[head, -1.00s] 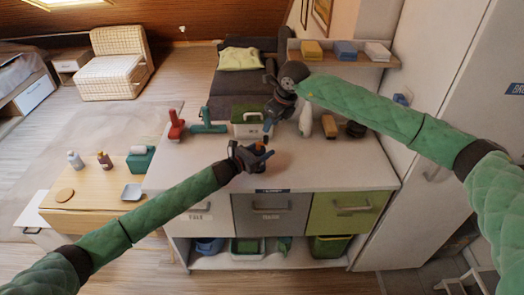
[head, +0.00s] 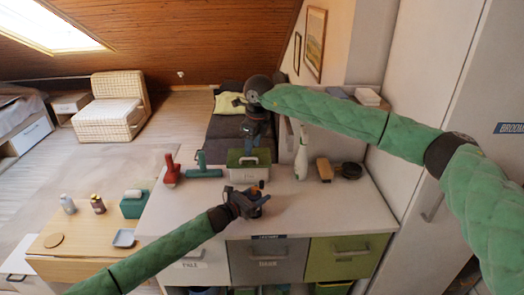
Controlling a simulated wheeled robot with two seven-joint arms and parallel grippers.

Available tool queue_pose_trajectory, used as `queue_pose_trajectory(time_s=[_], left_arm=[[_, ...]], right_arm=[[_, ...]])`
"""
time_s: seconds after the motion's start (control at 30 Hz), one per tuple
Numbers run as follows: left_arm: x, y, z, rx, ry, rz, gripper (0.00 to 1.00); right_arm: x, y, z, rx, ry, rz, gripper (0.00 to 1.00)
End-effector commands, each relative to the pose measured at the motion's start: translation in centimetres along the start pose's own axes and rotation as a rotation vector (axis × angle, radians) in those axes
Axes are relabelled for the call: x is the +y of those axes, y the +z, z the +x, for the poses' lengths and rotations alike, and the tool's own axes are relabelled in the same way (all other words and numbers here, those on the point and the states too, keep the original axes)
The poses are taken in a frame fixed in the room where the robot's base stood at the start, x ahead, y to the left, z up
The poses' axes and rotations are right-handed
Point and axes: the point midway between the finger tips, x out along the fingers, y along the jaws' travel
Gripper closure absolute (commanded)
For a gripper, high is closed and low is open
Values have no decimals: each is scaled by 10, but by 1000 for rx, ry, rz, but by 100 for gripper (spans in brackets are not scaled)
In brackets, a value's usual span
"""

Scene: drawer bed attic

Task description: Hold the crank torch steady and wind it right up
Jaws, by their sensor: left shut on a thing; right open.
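The crank torch (head: 257,199) is a small dark and orange thing on the white cabinet top near its front edge. My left gripper (head: 247,204) is shut on it from the left and covers much of it. The torch's crank is too small to make out. My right gripper (head: 249,147) is open and empty. It points down behind the torch in the picture, in front of the green box, and is apart from the torch.
On the cabinet top (head: 315,212) stand a green box with a handle (head: 236,163), a red tool (head: 172,171), a teal tool (head: 203,170), a white bottle (head: 301,160) and a brush (head: 324,170). The top's right front is clear. A low wooden table (head: 85,232) is at left.

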Motion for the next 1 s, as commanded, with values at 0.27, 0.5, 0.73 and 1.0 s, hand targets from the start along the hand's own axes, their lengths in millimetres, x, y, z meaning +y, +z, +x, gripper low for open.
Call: queue_pose_trajectory(time_s=[0.27, 0.5, 0.73, 1.0], left_arm=[[0, 0, 0, 0, 0, 0, 75], [0, 0, 0, 0, 0, 0, 75], [0, 0, 0, 0, 0, 0, 75], [0, 0, 0, 0, 0, 0, 75]], right_arm=[[-4, -30, 13, 140, 85, -171, 57], [-3, -34, 18, 153, 93, -238, 57], [0, -39, 47, 154, 95, -237, 57], [2, -45, 89, 152, 93, -235, 57]])
